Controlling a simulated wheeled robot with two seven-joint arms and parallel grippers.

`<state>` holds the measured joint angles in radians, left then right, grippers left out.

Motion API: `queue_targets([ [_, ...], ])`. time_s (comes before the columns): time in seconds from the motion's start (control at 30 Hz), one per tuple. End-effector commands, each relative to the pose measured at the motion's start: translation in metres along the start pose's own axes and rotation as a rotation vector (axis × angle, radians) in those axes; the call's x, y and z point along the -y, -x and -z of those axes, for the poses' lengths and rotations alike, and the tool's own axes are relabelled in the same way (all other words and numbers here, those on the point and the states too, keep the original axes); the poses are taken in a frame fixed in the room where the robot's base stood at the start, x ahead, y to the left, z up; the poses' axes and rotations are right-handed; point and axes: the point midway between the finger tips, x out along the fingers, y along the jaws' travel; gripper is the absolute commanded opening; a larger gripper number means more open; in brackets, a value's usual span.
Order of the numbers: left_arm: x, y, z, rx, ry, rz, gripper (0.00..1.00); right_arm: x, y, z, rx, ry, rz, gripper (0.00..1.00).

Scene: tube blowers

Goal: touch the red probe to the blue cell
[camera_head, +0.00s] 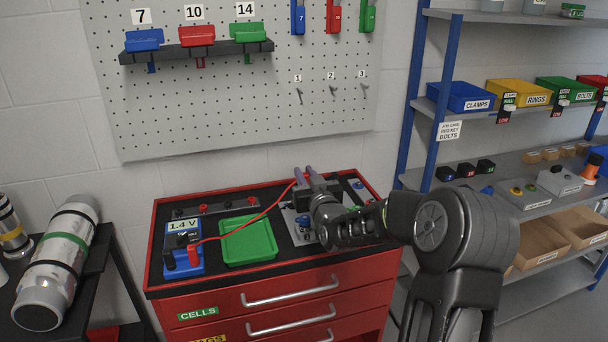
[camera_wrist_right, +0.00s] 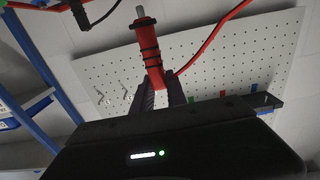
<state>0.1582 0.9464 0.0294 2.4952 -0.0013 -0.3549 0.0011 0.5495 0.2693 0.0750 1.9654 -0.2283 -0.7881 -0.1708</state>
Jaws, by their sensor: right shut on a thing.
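My right gripper (camera_head: 303,177) is shut on the red probe (camera_head: 295,181), above the back of the cart top. In the right wrist view the red probe (camera_wrist_right: 147,45) sticks out from between the dark fingers (camera_wrist_right: 160,92), its grey metal tip clear of anything. A red wire (camera_head: 249,222) runs from it to the blue meter (camera_head: 183,262), which reads 1.4 V. A small blue thing (camera_head: 302,219) shows on the grey plate, partly behind the arm; another (camera_head: 358,185) is at the back right. I cannot tell which is the blue cell. My left gripper is not in view.
An empty-looking green tray (camera_head: 248,257) lies between the meter and the grey plate on the red cart (camera_head: 270,284). A strip with red terminals (camera_head: 204,207) lies behind it. A pegboard (camera_head: 235,110) stands behind, with a shelf rack (camera_head: 470,110) at right.

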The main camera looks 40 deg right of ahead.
Motion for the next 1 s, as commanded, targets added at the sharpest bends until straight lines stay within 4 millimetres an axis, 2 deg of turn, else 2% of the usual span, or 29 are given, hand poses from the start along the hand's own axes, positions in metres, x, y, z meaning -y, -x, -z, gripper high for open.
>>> queue_targets([
  [0.43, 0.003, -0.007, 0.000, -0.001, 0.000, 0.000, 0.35, 0.000, 0.000, -0.033, 0.002, -0.001, 0.001, 0.00],
  [1.0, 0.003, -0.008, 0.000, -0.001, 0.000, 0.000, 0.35, 0.000, 0.000, -0.038, 0.000, 0.000, 0.001, 0.00],
])
